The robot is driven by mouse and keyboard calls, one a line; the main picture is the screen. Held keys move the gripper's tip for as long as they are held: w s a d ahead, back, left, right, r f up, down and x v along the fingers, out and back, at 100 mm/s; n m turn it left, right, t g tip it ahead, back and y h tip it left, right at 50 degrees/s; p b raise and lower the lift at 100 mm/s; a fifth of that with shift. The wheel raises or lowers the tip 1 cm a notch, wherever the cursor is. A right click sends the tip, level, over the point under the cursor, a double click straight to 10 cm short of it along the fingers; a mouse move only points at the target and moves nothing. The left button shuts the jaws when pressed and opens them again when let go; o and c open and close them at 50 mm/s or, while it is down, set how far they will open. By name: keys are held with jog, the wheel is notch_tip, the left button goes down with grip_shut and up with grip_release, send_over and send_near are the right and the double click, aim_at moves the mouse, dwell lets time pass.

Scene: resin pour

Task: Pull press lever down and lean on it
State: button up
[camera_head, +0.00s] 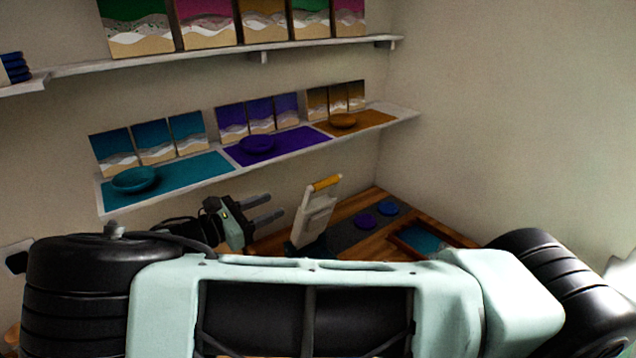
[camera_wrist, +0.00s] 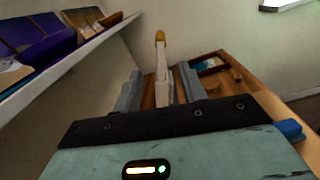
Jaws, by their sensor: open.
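The press lever (camera_head: 316,210) is a pale upright arm with an orange-yellow grip at its top, standing on the wooden bench behind my arm in the head view. The lever also shows upright in the wrist view (camera_wrist: 161,75), with its yellow grip uppermost. My gripper (camera_head: 272,208) is left of the lever in the head view, its fingers apart and pointing right towards it. In the wrist view my open gripper (camera_wrist: 158,92) has one finger on each side of the lever in the picture. I cannot tell how far ahead the lever is. The press base is mostly hidden.
A shelf (camera_head: 300,147) with coloured mats, dishes and panels runs along the wall above my gripper. Purple and blue discs (camera_head: 365,222) lie on a dark mat right of the lever. A wooden frame with blue inside (camera_head: 470,243) is further right on the bench.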

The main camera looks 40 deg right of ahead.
aim_at(319, 186)
jog(key=d+p, duration=0.2)
jog(key=d, duration=0.3)
jog(key=d+p, duration=0.2)
jog(key=d, duration=0.2)
jog(key=d+p, duration=0.2)
jog(key=d, duration=0.3)
jog(key=shift+w+d, duration=0.25)
jog(key=shift+d, duration=0.05)
jog(key=shift+c, duration=0.2)
grip_shut()
